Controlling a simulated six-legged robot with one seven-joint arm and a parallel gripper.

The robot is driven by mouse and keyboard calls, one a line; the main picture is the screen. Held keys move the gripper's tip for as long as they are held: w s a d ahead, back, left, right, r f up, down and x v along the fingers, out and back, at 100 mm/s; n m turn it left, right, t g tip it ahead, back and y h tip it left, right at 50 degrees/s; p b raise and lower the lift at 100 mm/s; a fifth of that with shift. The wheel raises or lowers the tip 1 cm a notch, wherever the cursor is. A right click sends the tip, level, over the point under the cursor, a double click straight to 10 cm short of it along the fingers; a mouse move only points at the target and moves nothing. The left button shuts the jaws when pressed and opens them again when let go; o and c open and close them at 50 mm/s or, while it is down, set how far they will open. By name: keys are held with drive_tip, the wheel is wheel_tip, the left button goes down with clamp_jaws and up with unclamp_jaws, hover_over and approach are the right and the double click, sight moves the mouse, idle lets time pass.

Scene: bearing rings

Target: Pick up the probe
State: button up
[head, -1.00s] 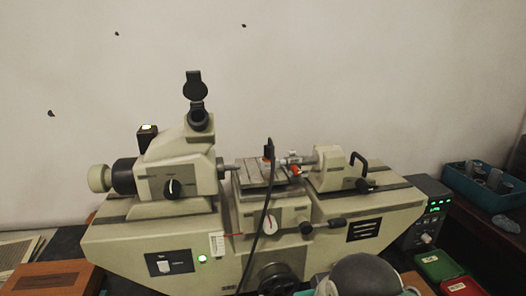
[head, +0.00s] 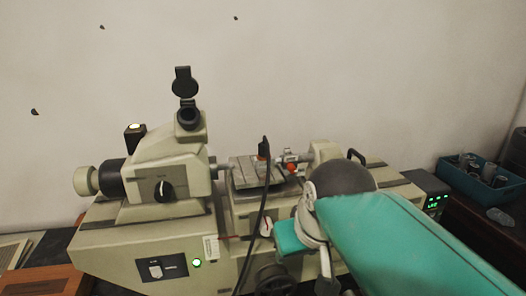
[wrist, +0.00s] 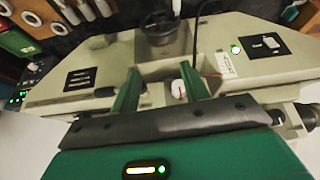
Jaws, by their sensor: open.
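What looks like the probe (head: 264,148) is a small black upright piece with an orange-red part at its foot. It stands on the slotted stage (head: 246,178) in the middle of the bench machine, and a black cable hangs from it down the front. The probe cannot be made out in the wrist view. My gripper (wrist: 158,76) has two green fingers spread apart with nothing between them. The machine's front, with a dial (wrist: 181,89), shows beyond the fingers.
The microscope-like head (head: 165,165) stands left of the stage, and the tailstock (head: 324,152) stands right. An orange-red knob (head: 290,167) sits close to the probe. A teal bin (head: 482,184) lies far right. The cable crosses the machine's front.

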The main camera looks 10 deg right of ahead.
drive_tip(key=w+r+n+g+y, duration=0.1)
drive_tip(key=w+r+n, duration=0.1)
drive_tip(key=w+r, duration=1.25)
drive_tip(key=n+y, duration=0.1)
drive_tip(key=n, duration=0.2)
approach(264, 143)
drive_tip(key=shift+g, duration=0.3)
drive_tip(key=x, duration=1)
drive_tip(key=shift+w, duration=0.2)
drive_tip(key=shift+c, duration=0.4)
